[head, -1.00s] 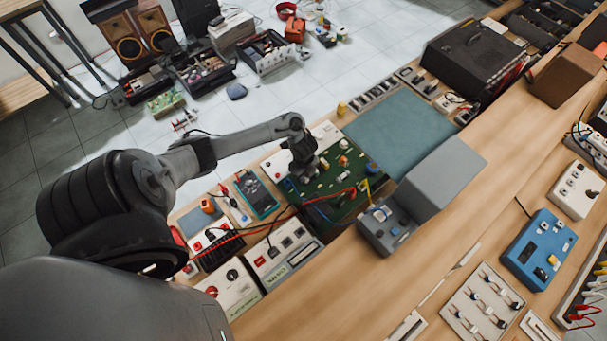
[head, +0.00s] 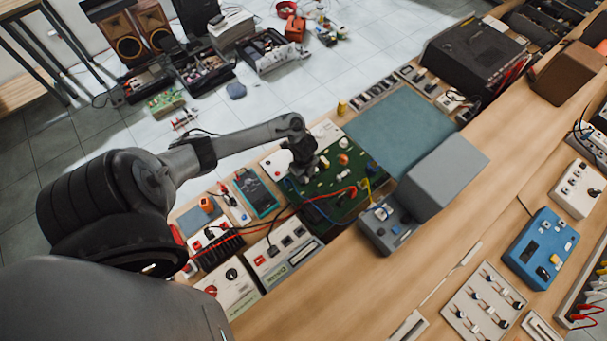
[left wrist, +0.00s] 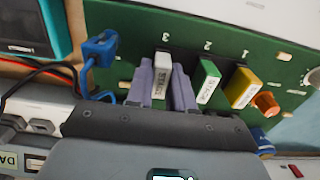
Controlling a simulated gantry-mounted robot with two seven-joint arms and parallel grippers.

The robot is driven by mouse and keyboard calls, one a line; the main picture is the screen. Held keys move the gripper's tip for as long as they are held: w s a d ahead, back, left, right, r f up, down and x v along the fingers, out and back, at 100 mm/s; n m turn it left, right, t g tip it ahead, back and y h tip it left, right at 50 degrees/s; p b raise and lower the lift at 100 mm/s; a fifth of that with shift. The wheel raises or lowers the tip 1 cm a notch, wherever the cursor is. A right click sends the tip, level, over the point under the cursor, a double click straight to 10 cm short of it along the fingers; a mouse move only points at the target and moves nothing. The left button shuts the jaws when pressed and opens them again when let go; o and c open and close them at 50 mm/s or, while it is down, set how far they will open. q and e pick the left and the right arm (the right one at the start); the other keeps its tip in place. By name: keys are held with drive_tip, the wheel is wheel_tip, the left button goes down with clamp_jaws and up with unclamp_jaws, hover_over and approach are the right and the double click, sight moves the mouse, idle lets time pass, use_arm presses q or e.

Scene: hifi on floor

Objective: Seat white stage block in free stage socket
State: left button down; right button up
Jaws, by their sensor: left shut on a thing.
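The white stage block (left wrist: 161,75) is between the two purple fingers of my left gripper (left wrist: 166,84), which is shut on it. Its far end meets the black socket strip on the green board (left wrist: 130,40), left of the number 2. I cannot tell how deep it sits. The green stage block (left wrist: 208,81) stands just right of my fingers, and the yellow block (left wrist: 243,87) farther right. In the head view my left gripper (head: 302,176) is low over the green board (head: 335,202) and hides the block. My right gripper is not in view.
In the left wrist view a blue plug (left wrist: 98,48) with a cable is left of my fingers, and an orange knob (left wrist: 266,104) is at right. Red leads (head: 300,208) cross the board's near side. A grey box (head: 445,170) stands right of it. The teal mat (head: 400,130) is clear.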

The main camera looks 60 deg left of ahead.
use_arm(q)
drive_tip(key=shift+f, duration=0.1)
drive_tip(key=c, duration=0.9)
unclamp_jaws()
wheel_tip(320, 180, up, 11)
drive_tip(key=p, duration=0.2)
drive_tip(key=shift+p, duration=0.4)
drive_tip(key=shift+f, duration=0.1)
